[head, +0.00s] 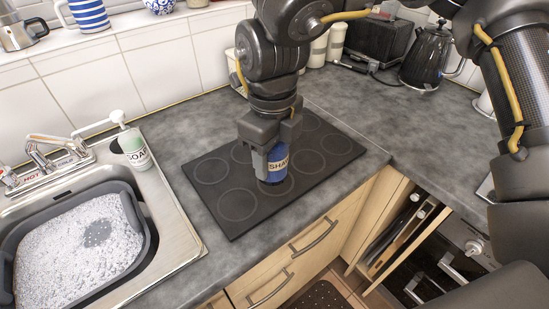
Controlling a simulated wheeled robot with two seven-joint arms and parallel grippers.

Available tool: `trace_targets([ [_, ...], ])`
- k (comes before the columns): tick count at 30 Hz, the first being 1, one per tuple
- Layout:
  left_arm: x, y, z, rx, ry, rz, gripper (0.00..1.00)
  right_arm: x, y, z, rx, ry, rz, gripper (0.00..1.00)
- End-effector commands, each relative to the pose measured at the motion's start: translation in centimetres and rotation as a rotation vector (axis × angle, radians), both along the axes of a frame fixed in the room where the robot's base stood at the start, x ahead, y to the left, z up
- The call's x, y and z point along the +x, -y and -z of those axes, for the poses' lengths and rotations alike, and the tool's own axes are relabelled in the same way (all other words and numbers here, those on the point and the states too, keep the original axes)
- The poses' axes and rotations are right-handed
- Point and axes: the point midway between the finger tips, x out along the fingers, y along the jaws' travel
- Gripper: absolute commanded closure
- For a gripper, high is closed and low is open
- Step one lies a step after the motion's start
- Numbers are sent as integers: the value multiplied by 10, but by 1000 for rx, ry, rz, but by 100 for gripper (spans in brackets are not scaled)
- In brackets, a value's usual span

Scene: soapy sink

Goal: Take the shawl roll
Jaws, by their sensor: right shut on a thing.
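The shawl roll (278,166) is a small blue cylinder with pale lettering, of which "SHA" can be read. It stands upright at the front part of the black hob (238,207). My right gripper (272,148) points down from above and is shut on the roll, with its fingers on the upper part. The fingers hide the roll's left side and top. The roll's bottom appears to be at the hob surface; I cannot tell whether it touches. My left gripper is not in view.
A sink with a grey basin (146,243) of suds, a tap (50,160) and a soap bottle (134,148) are at the left. A kettle (426,58) stands at the back right. Grey counter (345,107) is clear right of the hob.

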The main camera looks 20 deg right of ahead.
Motion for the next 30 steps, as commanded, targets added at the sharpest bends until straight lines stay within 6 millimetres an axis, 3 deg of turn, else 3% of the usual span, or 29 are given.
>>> trace_targets([
  [6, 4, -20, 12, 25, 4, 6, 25, -40, -15, -16, -2, 1, -4, 78],
  [12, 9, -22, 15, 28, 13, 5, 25, -61, -23, -27, -1, 1, -1, 78],
  [30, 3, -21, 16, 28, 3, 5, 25, -67, -24, -30, -1, -1, -20, 78],
])
